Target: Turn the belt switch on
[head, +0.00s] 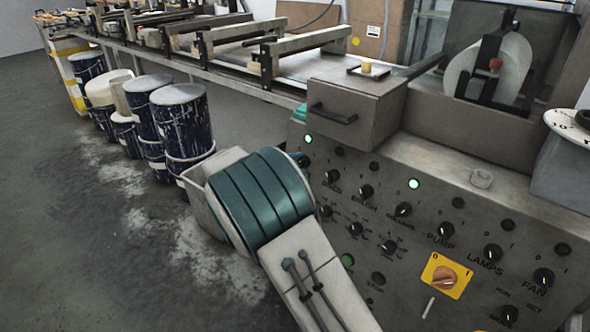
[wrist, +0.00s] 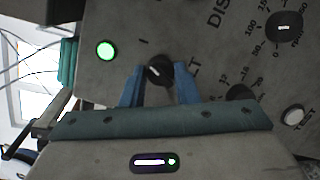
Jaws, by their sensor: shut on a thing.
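The belt switch (wrist: 157,69) is a round black knob with a pale pointer mark on the grey panel. In the wrist view, the letters "LT" show beside it and an "I" mark stands above left of it. My gripper (wrist: 158,78) has its two blue fingers on either side of the knob, shut on it. A lit green lamp (wrist: 105,50) is left of the knob; a lit lamp at the panel's left end (head: 308,139) shows in the head view. There, my arm hides the fingers and the belt switch.
The panel (head: 405,252) carries several other black knobs, including pump (head: 446,230) and lamps (head: 492,253), and an orange switch on a yellow plate (head: 446,277). A drawer box (head: 352,108) rises just above the switch area. Paint-stained drums (head: 181,120) stand left; the floor (head: 60,220) beyond is clear.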

